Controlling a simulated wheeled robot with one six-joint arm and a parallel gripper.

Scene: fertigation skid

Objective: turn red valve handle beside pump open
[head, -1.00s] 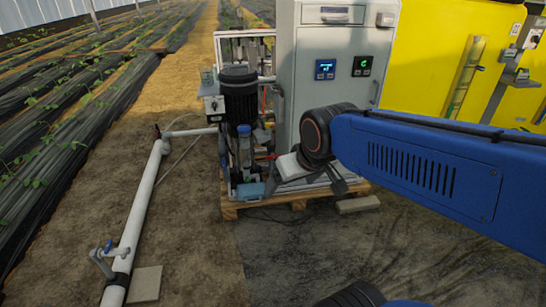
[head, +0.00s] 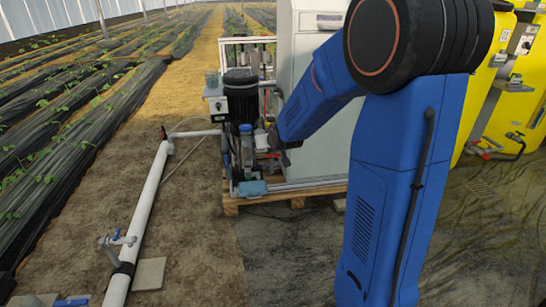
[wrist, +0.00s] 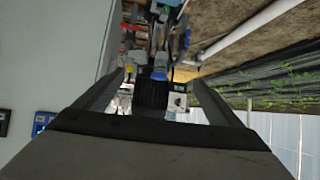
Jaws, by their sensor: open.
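The pump (head: 240,98), with a black motor on top, stands on the skid left of the grey cabinet. A small red part (head: 268,154), probably the red valve handle, shows just right of the pump; its exact shape and angle are too small to tell. My gripper (wrist: 160,82) is open, its two fingers spread apart in the wrist view. The black pump motor (wrist: 152,95) appears between them, farther off, in a view that looks upside down. In the head view my blue arm reaches from the right to beside the pump, and the fingers are hard to make out. I see nothing held.
The skid rests on a wooden pallet (head: 232,207). A white pipe (head: 149,195) runs along the ground at left. Yellow tanks (head: 525,100) stand at right.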

